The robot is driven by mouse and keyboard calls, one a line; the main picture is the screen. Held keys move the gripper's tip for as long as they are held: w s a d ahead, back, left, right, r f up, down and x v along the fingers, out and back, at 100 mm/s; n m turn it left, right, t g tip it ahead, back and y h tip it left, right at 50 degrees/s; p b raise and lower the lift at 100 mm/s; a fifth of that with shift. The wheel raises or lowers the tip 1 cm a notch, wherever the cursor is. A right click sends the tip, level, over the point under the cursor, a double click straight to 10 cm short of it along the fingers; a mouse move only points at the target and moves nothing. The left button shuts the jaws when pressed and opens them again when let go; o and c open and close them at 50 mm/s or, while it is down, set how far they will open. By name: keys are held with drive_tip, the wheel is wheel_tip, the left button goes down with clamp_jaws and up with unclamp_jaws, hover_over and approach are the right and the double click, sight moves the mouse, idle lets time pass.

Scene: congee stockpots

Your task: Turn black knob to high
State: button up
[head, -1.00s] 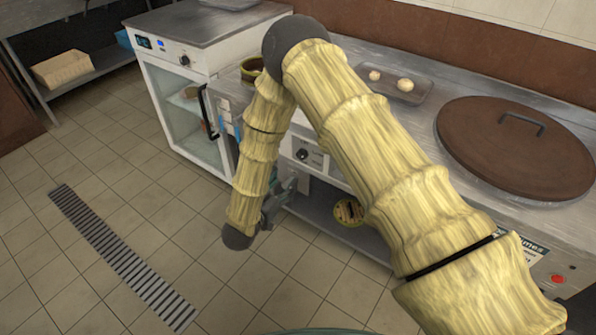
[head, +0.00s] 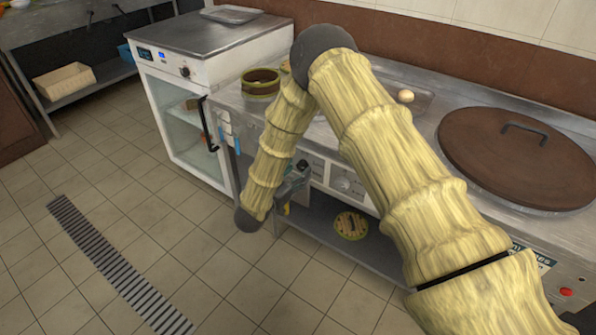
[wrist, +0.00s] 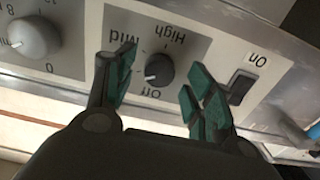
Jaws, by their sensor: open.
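The black knob (wrist: 160,70) is on a grey plate of the counter's front panel in the wrist view, where the labels appear upside down. Off is below it, Mid at upper left and High above. Its white mark is at the lower left edge, near the Off side. My gripper (wrist: 161,76) is open, with one green-padded finger on each side of the knob; I cannot tell whether either touches it.
A grey dial (wrist: 33,37) is left of the knob, and a dark rocker switch (wrist: 240,87) marked On is right. A glass-door cabinet (head: 190,125) stands left. The tiled floor in front is clear.

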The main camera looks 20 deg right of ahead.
drive_tip(key=shift+w+d, duration=0.3)
drive_tip(key=shift+d, duration=0.1)
drive_tip(key=c, duration=1)
